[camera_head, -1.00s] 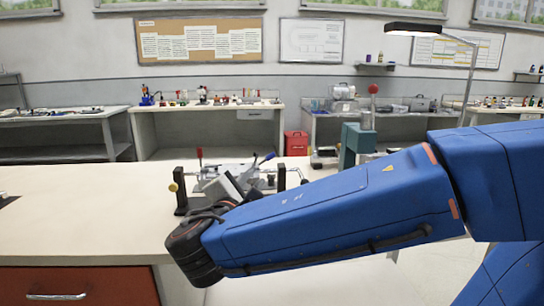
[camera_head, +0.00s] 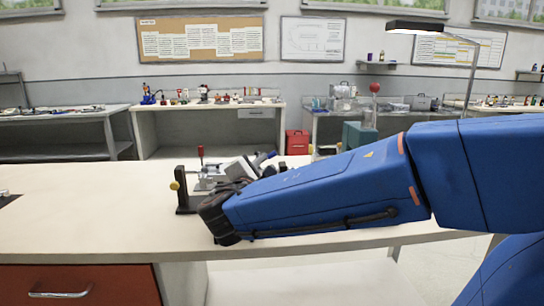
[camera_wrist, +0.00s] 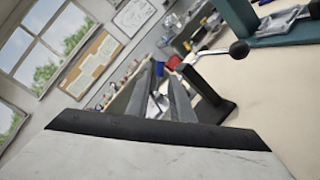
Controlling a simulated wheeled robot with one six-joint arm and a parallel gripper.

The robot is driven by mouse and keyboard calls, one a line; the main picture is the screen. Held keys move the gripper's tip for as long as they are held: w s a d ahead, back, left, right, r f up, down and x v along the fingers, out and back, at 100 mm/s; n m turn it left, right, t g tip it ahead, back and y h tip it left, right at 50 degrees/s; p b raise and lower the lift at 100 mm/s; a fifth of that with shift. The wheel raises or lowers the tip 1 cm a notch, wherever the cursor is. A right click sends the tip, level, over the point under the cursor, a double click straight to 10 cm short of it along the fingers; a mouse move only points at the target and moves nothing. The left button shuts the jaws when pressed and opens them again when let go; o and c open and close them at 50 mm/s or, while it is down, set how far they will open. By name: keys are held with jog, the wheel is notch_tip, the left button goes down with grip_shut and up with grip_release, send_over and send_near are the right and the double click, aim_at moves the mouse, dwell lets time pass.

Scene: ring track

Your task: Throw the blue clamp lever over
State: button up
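The blue clamp lever (camera_head: 264,157) slants up to the right behind my wrist on the clamp fixture in the head view; its lower part is hidden. In the wrist view a blue end (camera_wrist: 160,68) shows just beyond my fingertips. My gripper (camera_head: 240,168) is close to the lever, mostly screened by my wrist. In the wrist view its two grey fingers (camera_wrist: 160,80) stand apart, with pale metal of the fixture visible between them. Whether they touch the lever is unclear. A red-handled lever (camera_head: 200,153) stands upright at the fixture's left.
A black post (camera_head: 182,190) with a yellow knob stands left of the fixture. A black ball-ended handle (camera_wrist: 238,48) is right of my fingers. A teal machine (camera_head: 358,137) stands behind my arm.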

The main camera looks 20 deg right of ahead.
aim_at(271, 156)
jog(key=shift+x, duration=4.15)
jog(key=shift+c, duration=0.4)
grip_shut()
